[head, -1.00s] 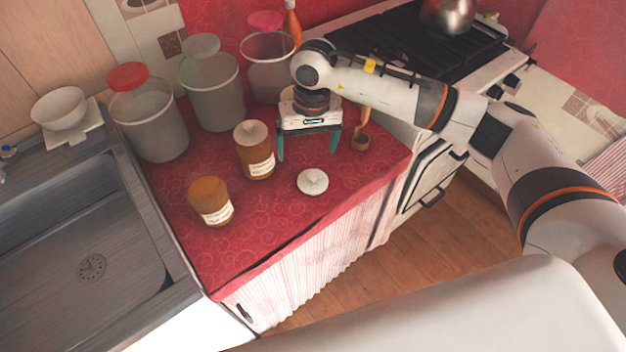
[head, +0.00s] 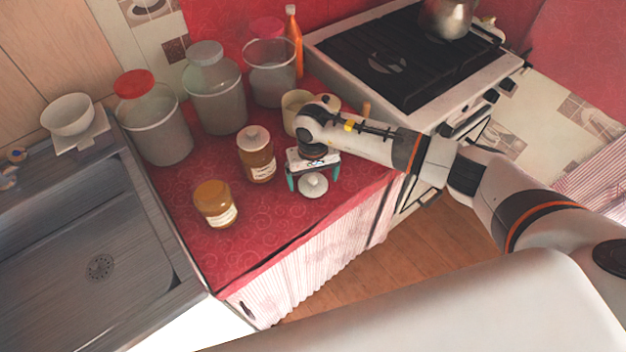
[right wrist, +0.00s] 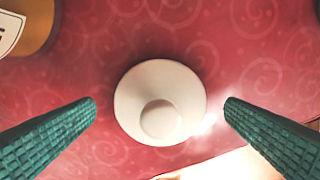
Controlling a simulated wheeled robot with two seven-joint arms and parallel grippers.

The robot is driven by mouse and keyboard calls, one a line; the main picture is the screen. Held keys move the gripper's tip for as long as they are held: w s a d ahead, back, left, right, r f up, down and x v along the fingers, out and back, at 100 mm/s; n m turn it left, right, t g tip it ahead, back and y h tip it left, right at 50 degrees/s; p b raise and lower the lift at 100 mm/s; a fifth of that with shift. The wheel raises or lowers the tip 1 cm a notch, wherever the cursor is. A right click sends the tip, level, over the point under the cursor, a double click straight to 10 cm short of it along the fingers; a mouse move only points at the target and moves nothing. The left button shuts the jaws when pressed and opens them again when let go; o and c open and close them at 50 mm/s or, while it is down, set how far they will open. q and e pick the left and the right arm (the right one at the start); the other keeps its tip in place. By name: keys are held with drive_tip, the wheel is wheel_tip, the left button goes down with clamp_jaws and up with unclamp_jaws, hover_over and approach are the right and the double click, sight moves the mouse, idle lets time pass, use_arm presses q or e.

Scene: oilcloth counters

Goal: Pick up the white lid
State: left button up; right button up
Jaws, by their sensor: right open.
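The white lid (head: 313,186) is a round disc with a knob on top. It lies on the red counter near the front edge. My right gripper (head: 312,183) is open above the lid, with a green finger to each side of it. In the right wrist view the lid (right wrist: 160,103) sits between the two green fingertips (right wrist: 160,108), with a gap on both sides and nothing held. My left gripper is not in any view.
A jar with a whitish lid (head: 257,160) and an amber jar (head: 215,207) stand left of the gripper on the red counter (head: 250,250). Large clear canisters (head: 217,103) stand behind. A stove (head: 370,60) is at the back right, a sink (head: 70,240) at left.

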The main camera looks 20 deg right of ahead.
drive_tip(key=shift+f, duration=0.25)
drive_tip(key=c, duration=1)
drive_tip(key=shift+r, duration=0.15)
